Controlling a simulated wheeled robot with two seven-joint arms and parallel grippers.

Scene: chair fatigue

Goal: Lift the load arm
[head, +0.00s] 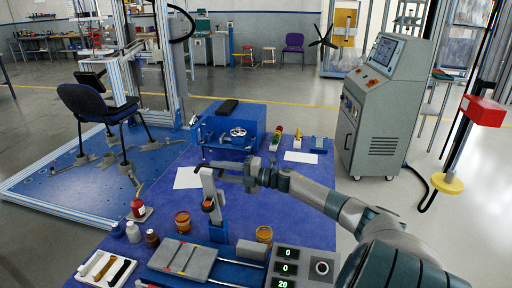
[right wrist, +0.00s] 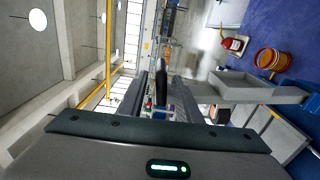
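A small test stand (head: 217,228) stands upright on the blue table, with a pale grey arm (head: 209,184) rising on it and orange-red parts on its side. I cannot tell for certain that this is the load arm. My right gripper (head: 222,171) reaches in from the right at the height of the arm's top. In the right wrist view its two dark fingers (right wrist: 162,100) are apart, with a dark rod-like piece (right wrist: 161,84) showing between them. I cannot tell whether they touch it. A grey bracket-like part (right wrist: 255,88) lies beside the fingers there. My left gripper is out of view.
A grey control cabinet (head: 383,110) stands behind right. A chair (head: 98,105) stands on a rig at left.

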